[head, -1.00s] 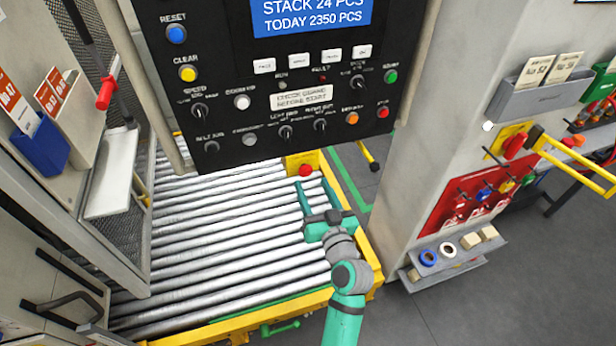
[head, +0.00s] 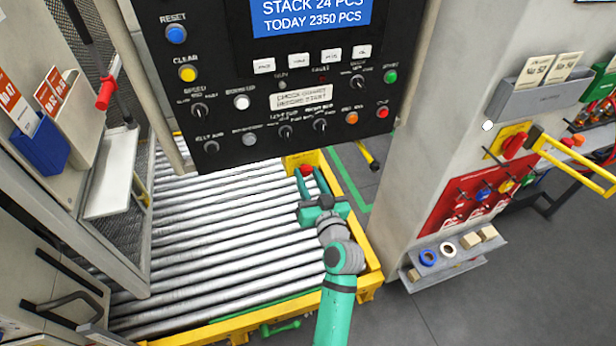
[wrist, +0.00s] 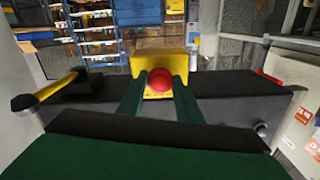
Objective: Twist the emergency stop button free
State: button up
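The red emergency stop button (head: 306,170) sits on a yellow box (head: 291,161) at the far corner of the roller conveyor frame. In the wrist view the button (wrist: 160,80) shows in the middle, in front of its yellow box (wrist: 158,62). My teal gripper (head: 312,180) reaches toward it from the near side, above the rollers. Its two fingers (wrist: 160,92) are apart, with the button between their tips as seen in the wrist view. I cannot tell whether the fingertips touch the button.
A black control panel (head: 220,105) with buttons and knobs hangs above the conveyor. The silver rollers (head: 200,230) lie below the arm, inside a yellow frame (head: 372,275). A grey pillar (head: 420,150) stands to the right.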

jog(key=shift+m, duration=2.8)
jog(key=o, duration=1.1)
jog(key=shift+c, duration=0.2)
jog(key=shift+s, duration=0.1)
jog(key=v, duration=1)
jog(key=shift+s, duration=0.3)
jog(key=shift+d, duration=0.1)
